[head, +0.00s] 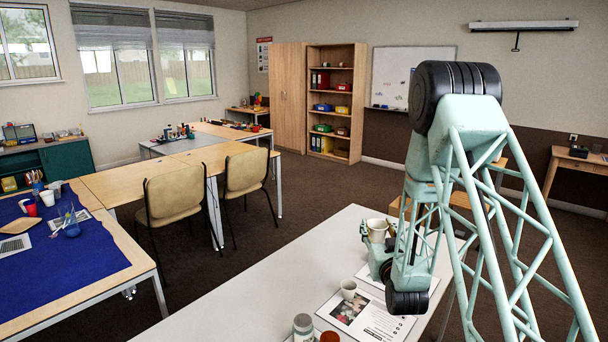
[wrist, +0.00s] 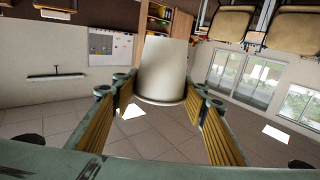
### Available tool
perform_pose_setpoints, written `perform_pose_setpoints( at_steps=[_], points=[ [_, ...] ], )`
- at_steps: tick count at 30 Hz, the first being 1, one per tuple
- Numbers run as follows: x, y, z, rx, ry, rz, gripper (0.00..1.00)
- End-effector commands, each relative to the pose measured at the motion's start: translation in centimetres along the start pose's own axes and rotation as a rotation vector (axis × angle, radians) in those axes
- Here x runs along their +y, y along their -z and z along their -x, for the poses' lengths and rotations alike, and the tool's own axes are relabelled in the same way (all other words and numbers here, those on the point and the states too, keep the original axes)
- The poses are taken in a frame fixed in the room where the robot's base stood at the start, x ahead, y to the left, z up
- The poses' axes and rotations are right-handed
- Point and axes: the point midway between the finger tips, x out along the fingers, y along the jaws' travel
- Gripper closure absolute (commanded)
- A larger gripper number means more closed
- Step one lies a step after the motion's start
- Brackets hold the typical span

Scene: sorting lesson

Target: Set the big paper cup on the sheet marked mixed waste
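The big paper cup (head: 376,230) is off-white and upright, held above the white table (head: 262,290) in the head view. My gripper (head: 379,236) is closed around it. In the wrist view, which is upside down, the cup (wrist: 162,70) sits between the two yellow-padded fingers, its rim toward the camera. A printed sheet (head: 388,322) with a photo lies on the table below. Another sheet (head: 367,274) lies behind it, partly hidden by my arm. I cannot read the sheets' titles.
The table's left part is clear. Chairs (head: 176,195) and a blue-covered table (head: 75,262) are farther left.

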Motion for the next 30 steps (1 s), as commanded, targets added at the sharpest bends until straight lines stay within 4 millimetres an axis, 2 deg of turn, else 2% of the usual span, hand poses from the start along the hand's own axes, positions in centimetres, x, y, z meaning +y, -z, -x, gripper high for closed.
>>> perform_pose_setpoints(
  at_steps=[3,10,30],
  points=[
    [-1.9,1.7,-0.3,0.003,0.010,-0.005,0.64],
    [-3.7,3.5,-0.6,0.002,0.017,-0.014,0.64],
    [-4.1,3.9,-0.6,0.002,0.018,-0.016,0.64]
  ],
)
